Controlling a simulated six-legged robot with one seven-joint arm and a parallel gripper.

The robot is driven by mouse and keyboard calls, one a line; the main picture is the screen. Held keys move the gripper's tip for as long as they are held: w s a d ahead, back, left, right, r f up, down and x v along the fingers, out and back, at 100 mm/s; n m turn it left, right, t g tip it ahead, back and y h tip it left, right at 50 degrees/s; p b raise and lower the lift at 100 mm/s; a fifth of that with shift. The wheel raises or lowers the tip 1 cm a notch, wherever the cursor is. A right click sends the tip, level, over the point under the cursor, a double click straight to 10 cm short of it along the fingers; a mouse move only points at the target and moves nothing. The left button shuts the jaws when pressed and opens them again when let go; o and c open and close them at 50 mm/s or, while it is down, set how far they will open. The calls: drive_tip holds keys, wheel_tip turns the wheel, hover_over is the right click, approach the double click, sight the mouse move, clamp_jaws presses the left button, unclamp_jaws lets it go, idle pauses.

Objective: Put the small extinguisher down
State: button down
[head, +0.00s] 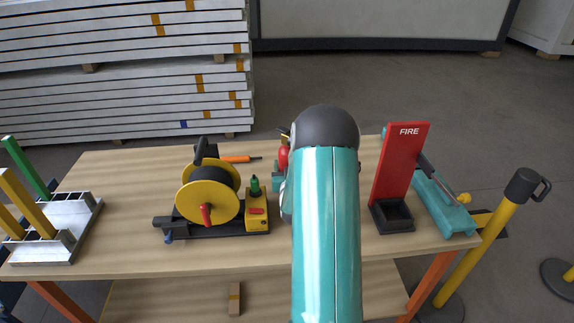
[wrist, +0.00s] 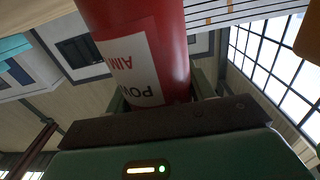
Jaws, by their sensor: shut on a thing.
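The small extinguisher (head: 283,157) is red with a dark and yellow top. It shows only as a sliver left of my arm in the head view. In the wrist view the red extinguisher (wrist: 177,38) fills the upper middle, with a white label printed in dark letters. My gripper (wrist: 165,95) is shut on it. My arm hides most of the gripper in the head view; whether the extinguisher's base touches the table cannot be seen. A red FIRE stand (head: 398,160) with an empty-looking black holder at its foot (head: 391,217) stands right of my arm.
On the wooden table (head: 130,230), a yellow cable reel (head: 190,201) stands left of my arm. A metal rack (head: 60,240) with coloured bars is at the far left. A teal tool (head: 440,207) lies right of the stand, near a yellow post (head: 480,245).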

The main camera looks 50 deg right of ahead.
drive_tip(key=c, duration=0.5)
unclamp_jaws()
drive_tip(key=shift+r, duration=0.1)
drive_tip(key=v, duration=1.1)
drive_tip(key=shift+s+a, duration=0.3)
drive_tip(key=shift+c, duration=1.3)
drive_tip(key=shift+s+a+r, duration=0.1)
drive_tip(key=shift+a, duration=0.1)
